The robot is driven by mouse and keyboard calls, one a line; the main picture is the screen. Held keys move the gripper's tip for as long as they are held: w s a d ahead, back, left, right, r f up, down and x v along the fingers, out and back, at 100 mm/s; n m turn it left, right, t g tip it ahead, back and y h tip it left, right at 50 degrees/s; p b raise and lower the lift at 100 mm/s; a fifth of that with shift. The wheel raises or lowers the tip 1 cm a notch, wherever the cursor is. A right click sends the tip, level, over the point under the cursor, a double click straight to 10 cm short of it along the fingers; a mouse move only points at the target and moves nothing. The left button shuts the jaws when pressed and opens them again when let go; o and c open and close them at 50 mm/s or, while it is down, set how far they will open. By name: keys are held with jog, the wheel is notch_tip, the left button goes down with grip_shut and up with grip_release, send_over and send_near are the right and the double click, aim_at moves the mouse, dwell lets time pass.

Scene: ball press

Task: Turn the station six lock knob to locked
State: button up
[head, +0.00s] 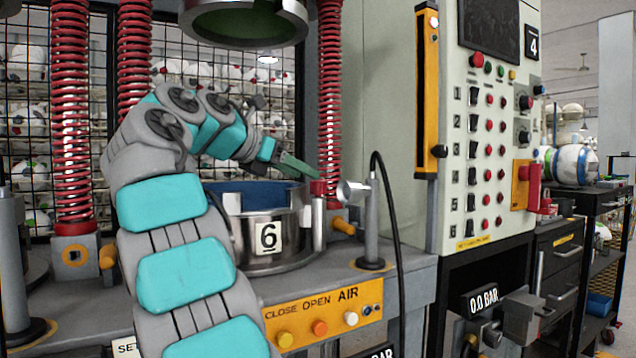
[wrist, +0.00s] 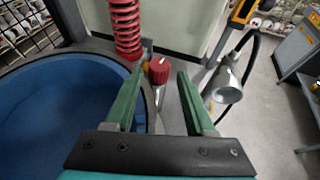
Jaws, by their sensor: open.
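The station six lock knob (wrist: 159,72) is a small red ribbed knob with a pale mark on top. In the head view the red knob (head: 318,188) stands at the right rim of the steel pot (head: 290,238) labelled 6. My gripper (wrist: 159,76) is open, with one green finger on each side of the knob in the wrist view. In the head view my gripper (head: 313,170) points right and down, its tips just above the knob. No contact shows, and I cannot tell the exact height gap. Which setting the knob is at cannot be read.
A silver nozzle on a post (head: 352,193) with a black hose stands close to the right. A red spring (head: 328,100) rises behind the knob. An orange handle (head: 343,226) sits below it. The button panel (head: 490,150) is farther right.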

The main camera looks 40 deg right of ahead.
aim_at(316, 181)
jog(key=x, duration=0.6)
jog(key=shift+d+f, duration=0.15)
jog(key=shift+f, duration=0.05)
jog(key=shift+c, duration=0.2)
grip_shut()
